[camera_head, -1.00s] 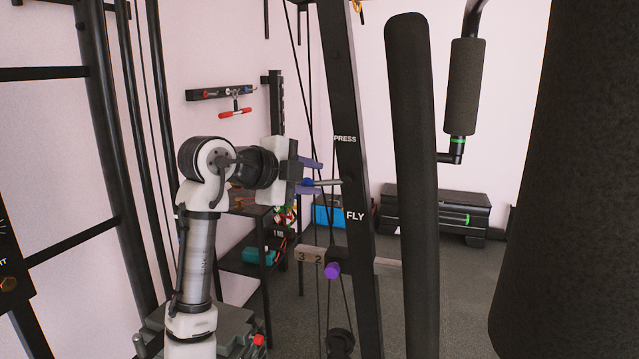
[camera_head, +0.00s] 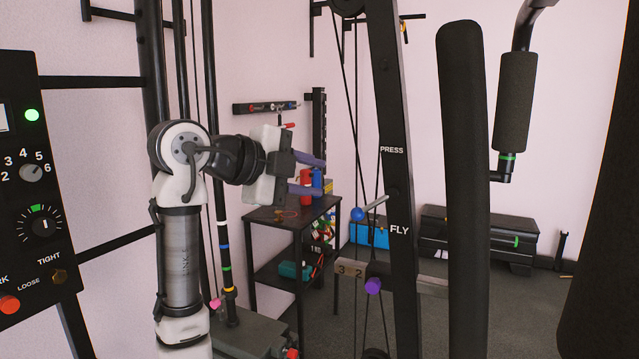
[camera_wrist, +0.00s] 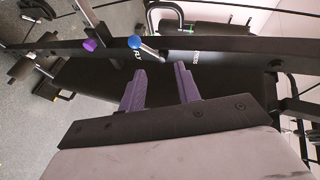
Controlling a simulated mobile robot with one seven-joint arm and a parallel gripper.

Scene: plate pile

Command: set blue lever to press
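The blue lever (camera_head: 374,206) has a round blue knob and a pale rod. It sits on the dark slanted post (camera_head: 383,90) between the PRESS label above and the FLY label below. Its knob end points left and down, nearer the FLY level. In the wrist view the blue knob (camera_wrist: 134,42) also lies beside FLY, with PRESS farther right. My gripper (camera_head: 312,175) is left of the lever and above the knob, apart from it. Its two purple fingers are spread with nothing between them, as the wrist view (camera_wrist: 160,87) also shows.
A purple knob (camera_head: 373,286) with a numbered plate is below on the same post. A thick black padded bar (camera_head: 465,180) stands right of it. A control panel (camera_head: 30,180) is at left. A shelf (camera_head: 290,213) stands behind my gripper.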

